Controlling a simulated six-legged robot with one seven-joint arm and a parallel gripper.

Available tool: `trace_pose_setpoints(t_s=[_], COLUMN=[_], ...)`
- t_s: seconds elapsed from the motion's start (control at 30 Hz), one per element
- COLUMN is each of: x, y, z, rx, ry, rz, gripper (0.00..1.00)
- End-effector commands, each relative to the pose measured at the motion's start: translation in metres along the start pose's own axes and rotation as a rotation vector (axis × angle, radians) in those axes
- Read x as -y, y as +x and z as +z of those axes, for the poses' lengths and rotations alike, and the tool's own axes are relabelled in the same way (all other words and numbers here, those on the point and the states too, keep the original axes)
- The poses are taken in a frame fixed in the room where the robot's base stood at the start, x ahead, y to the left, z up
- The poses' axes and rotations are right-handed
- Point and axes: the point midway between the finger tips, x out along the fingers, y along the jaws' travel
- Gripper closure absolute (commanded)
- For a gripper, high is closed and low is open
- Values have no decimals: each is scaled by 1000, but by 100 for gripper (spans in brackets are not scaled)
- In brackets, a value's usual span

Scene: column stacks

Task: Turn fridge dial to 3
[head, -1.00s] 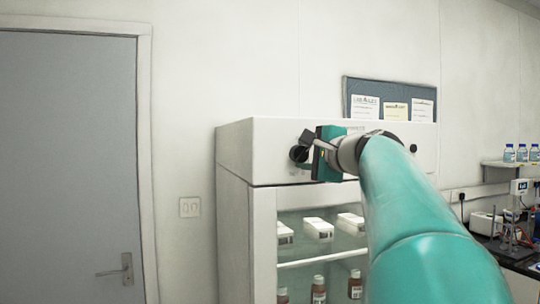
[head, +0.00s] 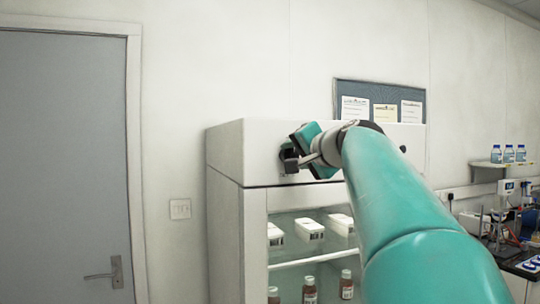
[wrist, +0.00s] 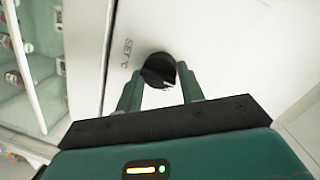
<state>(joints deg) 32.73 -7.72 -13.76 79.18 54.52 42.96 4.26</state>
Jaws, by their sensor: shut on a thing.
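The fridge dial is a round black knob on the white panel above the glass door. In the wrist view the dial (wrist: 157,68) sits between my two green fingers, beside a small printed label that seems to read "SET °C". My gripper (wrist: 158,84) is shut on the dial. In the head view my gripper (head: 291,160) is at the left part of the fridge's top panel, its body tilted, and largely hides the dial. No scale numbers are legible, so I cannot tell the dial's setting.
The white fridge (head: 225,155) has a glass door with white boxes (head: 310,229) and brown bottles (head: 310,288) on its shelves. A notice board (head: 383,90) hangs behind it. A grey door (head: 60,170) is at left, a lab bench (head: 520,265) at right.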

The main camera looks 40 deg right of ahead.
Motion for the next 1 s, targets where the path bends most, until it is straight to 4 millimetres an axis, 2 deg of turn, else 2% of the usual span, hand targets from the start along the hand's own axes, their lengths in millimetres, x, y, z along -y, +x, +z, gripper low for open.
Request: trace_pose_setpoints(t_s=[0.5,0.53,0.6,0.87,1.0], x=[-1,-1,-1,0,1], y=[0,0,0,0,-6], z=[0,0,0,0,0], rx=[0,0,-1,-1,-2], ry=[-23,-23,-22,-21,-22], rz=[5,5,5,4,3], gripper=[84,56,42,40,40])
